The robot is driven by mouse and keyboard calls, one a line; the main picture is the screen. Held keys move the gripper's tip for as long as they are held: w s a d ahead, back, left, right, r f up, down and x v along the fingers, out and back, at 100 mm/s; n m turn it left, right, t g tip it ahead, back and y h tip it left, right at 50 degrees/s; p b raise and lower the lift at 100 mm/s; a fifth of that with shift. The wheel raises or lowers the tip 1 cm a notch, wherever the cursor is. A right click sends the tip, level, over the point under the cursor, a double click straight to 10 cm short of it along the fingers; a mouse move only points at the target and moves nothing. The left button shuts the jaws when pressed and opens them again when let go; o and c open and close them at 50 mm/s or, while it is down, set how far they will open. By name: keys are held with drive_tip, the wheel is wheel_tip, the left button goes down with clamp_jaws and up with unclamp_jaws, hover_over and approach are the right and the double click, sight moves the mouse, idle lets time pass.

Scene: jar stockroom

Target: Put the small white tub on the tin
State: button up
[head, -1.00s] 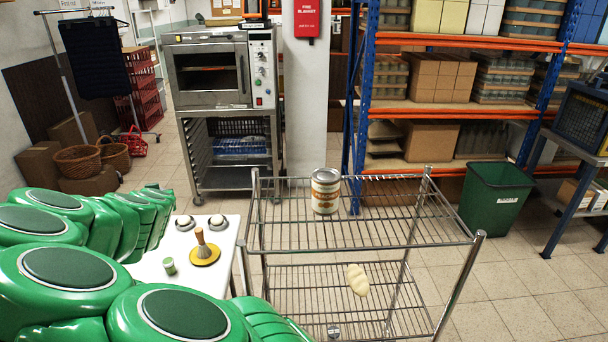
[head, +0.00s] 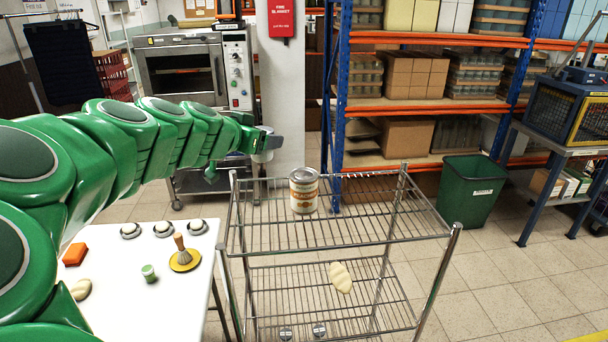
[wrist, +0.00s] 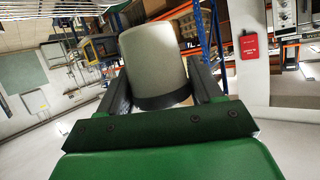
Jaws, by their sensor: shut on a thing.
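My gripper (head: 262,143) is at the end of my outstretched green arm, up and to the left of the tin in the head view. In the wrist view my gripper (wrist: 158,75) is shut on the small white tub (wrist: 153,55), with a dark finger on either side of it. The tub looks greyish white and plain. In the head view it is small and hard to make out at the arm's end. The tin (head: 304,191), with an orange and cream label and a pale lid, stands upright on the top wire shelf of the rack. The tub is apart from the tin.
The wire rack (head: 400,232) has a bare top shelf around the tin; a pale, lumpy thing (head: 340,277) lies lower. A white table (head: 125,300) at left holds a brush on a yellow dish (head: 184,259), a green-and-white pot (head: 149,273) and several small items. A pillar (head: 279,100) stands behind.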

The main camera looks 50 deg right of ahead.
drive_tip(key=s+d+r+m+g, duration=0.1)
drive_tip(key=s+r+m+g, duration=0.35)
drive_tip(key=s, duration=0.75)
hover_over(304, 174)
drive_tip(key=shift+g, duration=0.25)
drive_tip(key=f, duration=0.8)
drive_tip(key=shift+s+a+f, duration=0.1)
drive_tip(key=shift+s+a, duration=0.15)
drive_tip(key=shift+s, duration=0.05)
drive_tip(key=shift+w+d+f, duration=0.25)
drive_tip(key=shift+d+f, duration=0.05)
drive_tip(key=shift+f, duration=1.85)
drive_tip(key=o, duration=1.2)
drive_tip(key=shift+w+f, duration=0.1)
